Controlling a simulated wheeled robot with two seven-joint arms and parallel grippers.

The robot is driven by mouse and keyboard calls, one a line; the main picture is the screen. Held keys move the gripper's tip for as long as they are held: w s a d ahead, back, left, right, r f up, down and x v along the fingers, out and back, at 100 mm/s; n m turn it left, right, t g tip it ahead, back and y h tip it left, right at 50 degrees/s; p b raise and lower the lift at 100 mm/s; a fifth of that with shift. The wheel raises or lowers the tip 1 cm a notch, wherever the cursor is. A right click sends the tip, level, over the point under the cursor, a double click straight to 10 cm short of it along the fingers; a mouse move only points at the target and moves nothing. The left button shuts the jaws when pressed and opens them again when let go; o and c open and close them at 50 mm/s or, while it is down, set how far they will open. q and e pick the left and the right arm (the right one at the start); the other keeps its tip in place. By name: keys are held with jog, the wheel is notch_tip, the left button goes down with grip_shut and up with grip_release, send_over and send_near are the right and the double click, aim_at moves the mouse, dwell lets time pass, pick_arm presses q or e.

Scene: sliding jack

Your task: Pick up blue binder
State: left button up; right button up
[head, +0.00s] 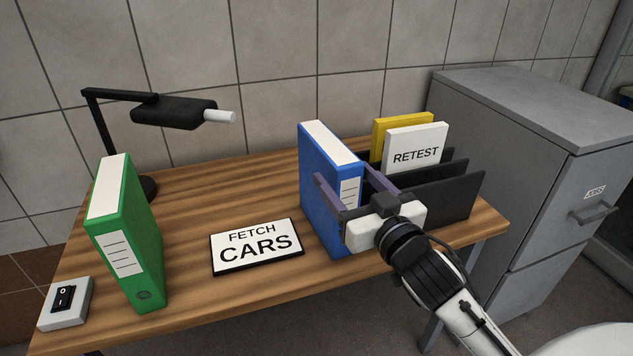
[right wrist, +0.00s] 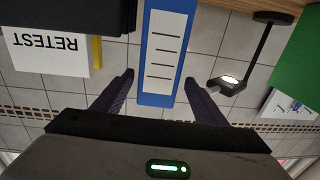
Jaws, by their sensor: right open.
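The blue binder (head: 325,185) stands upright on the wooden table, with its white label facing forward. My right gripper (head: 343,180) is open at the binder's front, with one finger on each side of its spine. In the right wrist view the blue binder (right wrist: 164,55) stands between the two open fingers (right wrist: 157,85), with gaps visible on both sides. The lower part of the binder's right side is hidden behind my gripper in the head view. My left gripper is not in view.
A black file rack (head: 455,187) holding yellow and white folders stands close right of the binder. A "FETCH CARS" sign (head: 256,246), green binder (head: 125,235), desk lamp (head: 170,112) and switch box (head: 64,303) are to the left. A grey cabinet (head: 530,160) stands right.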

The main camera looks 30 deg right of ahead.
jog(key=shift+w+d+r, duration=0.1)
jog(key=shift+w+d, duration=0.05)
jog(key=shift+w, duration=0.4)
jog(key=shift+w+d+r, duration=0.1)
jog(key=shift+w, duration=0.45)
jog(key=w, duration=0.3)
jog(key=w+d, duration=0.1)
jog(key=w, duration=0.2)
jog(key=shift+w+d+f+p, duration=0.1)
jog(key=shift+w+p, duration=0.05)
jog(key=shift+p, duration=0.2)
jog(key=shift+c, duration=0.5)
grip_shut()
